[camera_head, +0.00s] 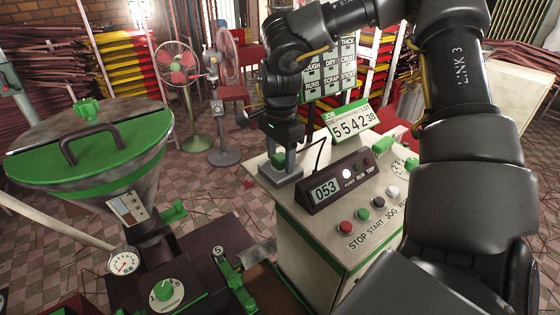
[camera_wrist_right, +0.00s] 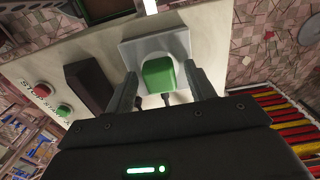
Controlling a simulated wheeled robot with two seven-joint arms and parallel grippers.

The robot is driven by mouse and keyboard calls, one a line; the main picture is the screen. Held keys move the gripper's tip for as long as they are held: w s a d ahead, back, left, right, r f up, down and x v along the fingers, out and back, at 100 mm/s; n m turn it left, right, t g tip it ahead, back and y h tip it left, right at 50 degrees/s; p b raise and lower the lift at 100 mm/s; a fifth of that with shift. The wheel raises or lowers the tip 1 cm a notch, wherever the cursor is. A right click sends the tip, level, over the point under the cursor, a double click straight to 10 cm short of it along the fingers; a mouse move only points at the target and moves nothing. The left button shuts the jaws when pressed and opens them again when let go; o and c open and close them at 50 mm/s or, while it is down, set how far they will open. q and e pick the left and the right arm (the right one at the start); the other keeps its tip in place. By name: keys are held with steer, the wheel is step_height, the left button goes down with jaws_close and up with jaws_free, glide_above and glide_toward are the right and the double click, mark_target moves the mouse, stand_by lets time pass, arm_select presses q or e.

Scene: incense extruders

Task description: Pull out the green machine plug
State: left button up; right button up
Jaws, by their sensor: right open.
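The green plug (camera_wrist_right: 158,76) sits in a pale grey socket base on the top of a cream control cabinet. The green plug (camera_head: 278,160) also shows small in the head view, below my right gripper (camera_head: 287,151). My right gripper points down over it and is open. In the right wrist view its two fingers stand on either side of the plug, and I cannot tell whether they touch it. The socket base (camera_wrist_right: 142,48) lies behind the plug. A dark cable leads from the socket area toward the display box. My left gripper is not in view.
The cabinet (camera_head: 330,250) carries a display box (camera_head: 326,192) reading 053, several coloured buttons and a counter sign (camera_head: 352,122). A green-lidded hopper machine (camera_head: 90,150) stands at the left. Fans (camera_head: 180,75) and stacked racks are behind. Open tiled floor lies between.

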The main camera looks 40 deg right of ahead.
mark_target(281, 156)
stand_by(0.5)
jaws_close()
stand_by(0.3)
steer(key=shift+r+p, duration=2.05)
steer(key=shift+r, duration=0.95)
